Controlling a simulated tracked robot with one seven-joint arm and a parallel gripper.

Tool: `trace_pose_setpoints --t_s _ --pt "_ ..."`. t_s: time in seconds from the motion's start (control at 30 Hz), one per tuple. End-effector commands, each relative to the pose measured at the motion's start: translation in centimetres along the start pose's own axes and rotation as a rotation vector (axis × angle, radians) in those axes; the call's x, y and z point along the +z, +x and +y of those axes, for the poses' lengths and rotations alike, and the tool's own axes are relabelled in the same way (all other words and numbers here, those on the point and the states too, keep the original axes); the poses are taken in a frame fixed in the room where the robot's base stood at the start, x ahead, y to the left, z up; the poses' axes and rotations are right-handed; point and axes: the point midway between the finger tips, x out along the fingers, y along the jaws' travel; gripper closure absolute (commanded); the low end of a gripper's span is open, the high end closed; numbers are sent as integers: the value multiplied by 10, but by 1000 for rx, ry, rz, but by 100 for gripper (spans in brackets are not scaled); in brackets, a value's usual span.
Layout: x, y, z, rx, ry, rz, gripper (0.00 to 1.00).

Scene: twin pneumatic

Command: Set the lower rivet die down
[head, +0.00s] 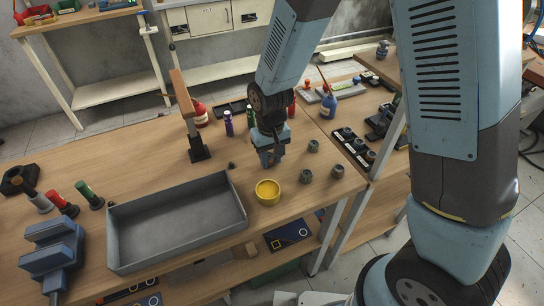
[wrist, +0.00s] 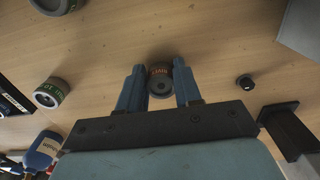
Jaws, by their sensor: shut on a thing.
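My gripper (head: 270,161) points down over the wooden bench in the head view, behind the yellow cup. In the wrist view its two blue fingers (wrist: 159,88) are shut on the lower rivet die (wrist: 160,82), a short grey cylinder with orange lettering and a dark centre. The die is close to the bench top; I cannot tell whether it touches it. In the head view the fingers largely hide it.
A yellow cup (head: 268,191) and a grey tray (head: 112,235) stand nearer. Similar grey dies stand to the right (head: 313,146), (head: 337,171), (head: 305,177). A black stand (head: 198,150) and small black knob (head: 231,165) are left. Bottles stand behind.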

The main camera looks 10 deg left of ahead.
Motion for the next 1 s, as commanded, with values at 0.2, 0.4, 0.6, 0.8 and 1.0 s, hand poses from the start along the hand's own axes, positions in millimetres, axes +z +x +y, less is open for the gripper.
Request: trace_pose_setpoints --t_s 0.2,0.4,0.6,0.8,1.0 --pt "0 2 0 0 0 -1 61" --pt "0 2 0 0 0 -1 41" --pt "0 2 0 0 1 -1 41" --pt "0 -6 0 -1 1 2 41" --pt "-1 -33 0 -1 1 4 41"
